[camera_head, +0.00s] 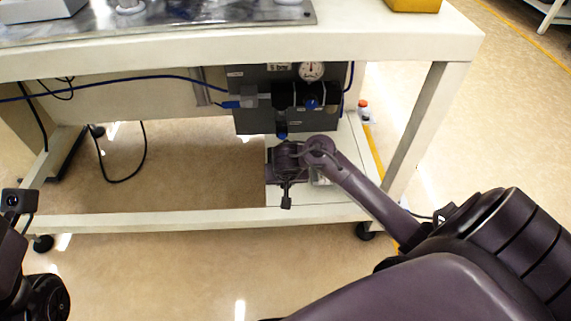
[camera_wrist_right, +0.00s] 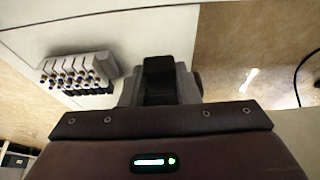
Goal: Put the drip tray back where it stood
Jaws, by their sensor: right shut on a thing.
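In the head view my right gripper (camera_head: 286,172) is under the table, below the dark regulator panel and over the white board on the lower shelf. In the wrist view my right gripper (camera_wrist_right: 160,80) is shut, with a dark finger in the middle. A grey piece, apparently the drip tray (camera_wrist_right: 184,83), shows on both sides of that finger. Most of it is hidden, and I cannot tell whether it touches the board. In the head view my left arm shows at the left edge; its fingers are outside the picture.
The regulator panel (camera_head: 252,108) with gauge (camera_head: 311,71) hangs above my gripper. A grey valve manifold (camera_wrist_right: 76,72) stands on the white board (camera_wrist_right: 110,25). A table leg (camera_head: 425,125) stands to the right. The lower shelf's frame (camera_head: 150,221) runs along the front.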

